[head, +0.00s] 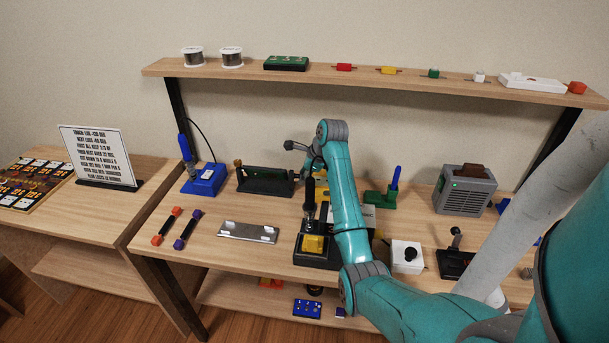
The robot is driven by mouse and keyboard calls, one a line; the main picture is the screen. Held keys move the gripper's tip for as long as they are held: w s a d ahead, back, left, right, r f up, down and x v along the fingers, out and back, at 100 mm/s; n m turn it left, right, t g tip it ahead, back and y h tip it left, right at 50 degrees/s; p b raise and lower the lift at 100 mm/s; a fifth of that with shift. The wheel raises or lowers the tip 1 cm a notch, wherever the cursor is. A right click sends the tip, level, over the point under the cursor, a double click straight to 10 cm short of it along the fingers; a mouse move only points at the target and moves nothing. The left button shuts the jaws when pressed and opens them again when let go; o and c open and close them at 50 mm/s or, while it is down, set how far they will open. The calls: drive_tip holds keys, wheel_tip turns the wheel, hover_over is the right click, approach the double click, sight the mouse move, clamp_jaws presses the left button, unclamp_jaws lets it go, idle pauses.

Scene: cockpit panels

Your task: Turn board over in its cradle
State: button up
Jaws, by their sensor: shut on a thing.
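The long black cradle (265,188) stands at the back of the bench, left of my arm. A dark board (264,174) appears to sit across it, and a brown knob (238,162) shows at its left end. I cannot tell which face of the board is up. My gripper (308,166) is by the cradle's right end, mostly hidden by my teal forearm. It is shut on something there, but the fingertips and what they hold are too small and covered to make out.
A black stand with a yellow block (313,243) is close below my gripper. A blue iron stand (204,180) is left of the cradle, a metal plate (248,232) in front. A green holder (380,197) and grey box (465,190) stand right. A shelf (375,80) runs above.

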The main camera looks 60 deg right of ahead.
drive_tip(key=shift+a+f+t+h, duration=0.2)
drive_tip(key=shift+t+h, duration=0.1)
drive_tip(key=shift+h, duration=0.5)
drive_tip(key=shift+r+n+t+h, duration=0.1)
drive_tip(key=shift+n+t+h, duration=0.2)
drive_tip(key=shift+h, duration=0.1)
drive_tip(key=o, duration=1.2)
drive_tip(key=shift+c, duration=0.2)
drive_tip(key=v, duration=1.2)
drive_tip(key=shift+s, duration=0.1)
